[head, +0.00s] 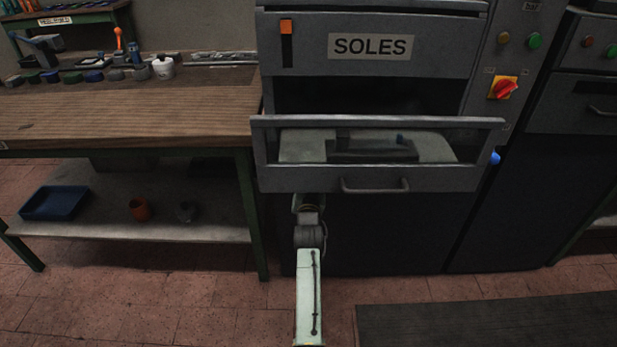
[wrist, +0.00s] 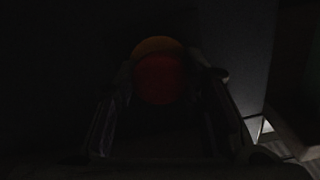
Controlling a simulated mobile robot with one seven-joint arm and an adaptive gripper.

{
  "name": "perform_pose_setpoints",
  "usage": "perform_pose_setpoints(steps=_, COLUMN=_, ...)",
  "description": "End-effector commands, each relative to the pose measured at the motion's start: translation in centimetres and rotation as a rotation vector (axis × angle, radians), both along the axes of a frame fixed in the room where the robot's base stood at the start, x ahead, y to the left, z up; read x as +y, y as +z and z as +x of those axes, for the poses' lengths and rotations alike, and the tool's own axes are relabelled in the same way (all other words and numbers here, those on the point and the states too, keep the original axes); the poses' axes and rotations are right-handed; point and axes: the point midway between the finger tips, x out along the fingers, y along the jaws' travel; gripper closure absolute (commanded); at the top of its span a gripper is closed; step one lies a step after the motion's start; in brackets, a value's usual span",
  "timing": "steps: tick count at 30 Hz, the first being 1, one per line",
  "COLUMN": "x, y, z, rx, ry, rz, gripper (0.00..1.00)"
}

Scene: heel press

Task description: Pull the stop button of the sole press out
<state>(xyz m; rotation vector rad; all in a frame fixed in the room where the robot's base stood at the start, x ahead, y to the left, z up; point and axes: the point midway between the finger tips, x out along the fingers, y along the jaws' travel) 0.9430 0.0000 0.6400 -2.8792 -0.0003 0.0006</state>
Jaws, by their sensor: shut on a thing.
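The sole press (head: 430,75) stands in the middle of the head view under a SOLES sign (head: 370,47). In the dark wrist view the red stop button (wrist: 160,85) shows as a round head with a yellow-orange part (wrist: 158,46) at its upper edge. My gripper (wrist: 164,78) has a finger on each side of the red head and is shut on it. In the head view my arm goes up beneath the guard frame of the press, and the gripper and stop button are hidden there. How far out the button stands cannot be told.
The guard frame (head: 290,181) with a handle (head: 375,186) juts out above my arm. A red rotary switch (head: 504,88) on a yellow plate sits on the right. A wooden workbench (head: 120,115) stands at left, and a dark mat (head: 490,325) lies on the floor.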

Motion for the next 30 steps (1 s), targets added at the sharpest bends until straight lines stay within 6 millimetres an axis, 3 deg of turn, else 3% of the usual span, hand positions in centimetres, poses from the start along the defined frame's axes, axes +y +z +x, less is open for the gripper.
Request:
perform_pose_setpoints(steps=17, x=-0.1, y=0.0, z=-1.2, rx=-0.001, ry=-0.001, rz=0.0, gripper=1.0)
perform_pose_setpoints(steps=18, x=-0.1, y=0.0, z=-1.2, rx=-0.001, ry=-0.001, rz=0.0, gripper=0.62)
perform_pose_setpoints(steps=27, x=0.0, y=0.0, z=-1.2, rx=0.0, ry=0.0, rz=0.0, gripper=0.42)
perform_pose_setpoints(steps=30, x=0.0, y=0.0, z=-1.2, rx=0.0, ry=0.0, rz=0.0, gripper=0.41)
